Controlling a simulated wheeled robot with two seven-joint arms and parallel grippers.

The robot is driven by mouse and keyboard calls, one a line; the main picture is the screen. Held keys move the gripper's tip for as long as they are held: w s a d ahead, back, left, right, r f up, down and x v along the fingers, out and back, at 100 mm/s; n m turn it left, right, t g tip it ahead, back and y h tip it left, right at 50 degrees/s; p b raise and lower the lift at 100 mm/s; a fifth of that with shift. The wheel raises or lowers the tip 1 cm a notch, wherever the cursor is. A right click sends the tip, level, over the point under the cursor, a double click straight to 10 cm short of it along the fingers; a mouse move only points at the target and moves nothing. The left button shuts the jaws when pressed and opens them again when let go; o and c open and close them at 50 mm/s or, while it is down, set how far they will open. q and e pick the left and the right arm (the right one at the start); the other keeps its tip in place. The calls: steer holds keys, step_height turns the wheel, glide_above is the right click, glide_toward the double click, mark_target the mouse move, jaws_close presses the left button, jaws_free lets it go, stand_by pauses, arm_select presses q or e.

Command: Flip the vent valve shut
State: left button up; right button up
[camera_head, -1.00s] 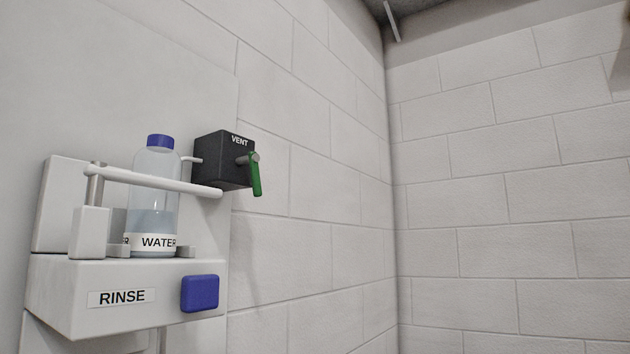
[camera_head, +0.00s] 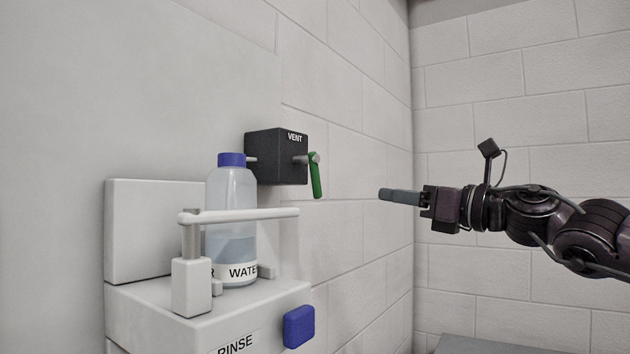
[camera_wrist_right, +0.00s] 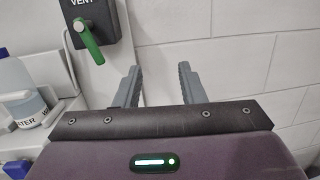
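The vent valve is a black box (camera_head: 275,157) marked VENT on the wall, with a green lever (camera_head: 316,175) on its right side that hangs down. In the right wrist view the green lever (camera_wrist_right: 90,44) hangs from the black box (camera_wrist_right: 99,15) at the upper left. My right gripper (camera_head: 384,195) points left in the head view, to the right of the lever and a little lower, apart from it. In the right wrist view its two fingers (camera_wrist_right: 160,85) stand apart with nothing between them. My left gripper is not in view.
A bottle with a blue cap (camera_head: 231,160) and a WATER label stands on the white RINSE unit (camera_head: 150,295), left of and below the valve. A white bar (camera_head: 240,215) crosses in front of it. A blue button (camera_head: 299,326) is on the unit. The wall right of the lever is clear.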

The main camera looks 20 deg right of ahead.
mark_target(320, 187)
steer(key=s+a+r+n+g+y, duration=0.1)
steer(key=a+n, duration=0.1)
steer(key=a, duration=0.3)
steer(key=s+a+r+n+g, duration=0.1)
steer(key=s+a+n+g, duration=0.1)
steer(key=a, duration=0.3)
steer(key=p+x, duration=0.2)
steer(key=x, duration=0.1)
steer(key=p+x, duration=0.3)
steer(key=shift+w, duration=0.45)
steer(key=shift+w+a+f+p, duration=0.1)
steer(key=shift+w+a+p, duration=0.1)
steer(key=shift+w+p, duration=0.15)
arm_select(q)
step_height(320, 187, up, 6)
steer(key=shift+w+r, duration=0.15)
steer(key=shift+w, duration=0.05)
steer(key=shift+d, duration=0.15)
arm_select(e)
steer(key=shift+d, duration=0.1)
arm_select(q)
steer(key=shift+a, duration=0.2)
arm_select(e)
jaws_close()
